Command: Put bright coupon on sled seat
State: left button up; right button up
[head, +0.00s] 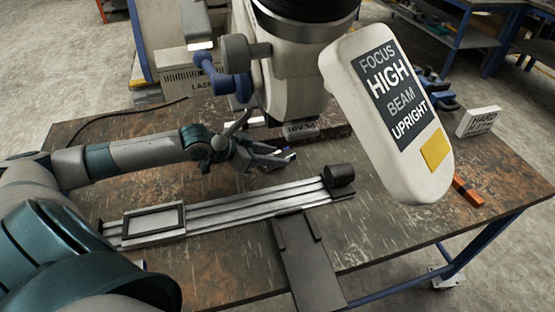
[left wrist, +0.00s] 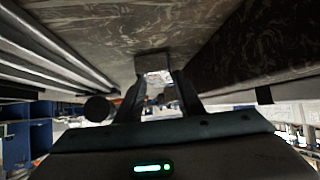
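My left gripper (head: 284,155) is low over the table behind the rail, its fingers pointing right. In the left wrist view its fingers (left wrist: 157,82) close in on a small bright, shiny piece, which looks like the bright coupon (left wrist: 154,64). A pale edge shows at the fingertips in the head view; the coupon is too small there to make out fully. The sled seat, a flat framed plate (head: 153,221), sits at the left end of the grey rail (head: 245,206), and its frame looks empty. My right gripper is not in view.
A dark round knob (head: 339,175) ends the rail. A large pale sign (head: 376,165) reading FOCUS HIGH BEAM UPRIGHT stands forward on the right. The microscope body (head: 297,70) rises behind the gripper. An orange block (head: 468,191) and a HARD-labelled block (head: 478,122) lie at the right.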

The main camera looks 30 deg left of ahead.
pick_arm(q)
grip_shut()
notch_tip(320, 180, up, 10)
jog(key=shift+b, duration=0.45)
dwell(0.5)
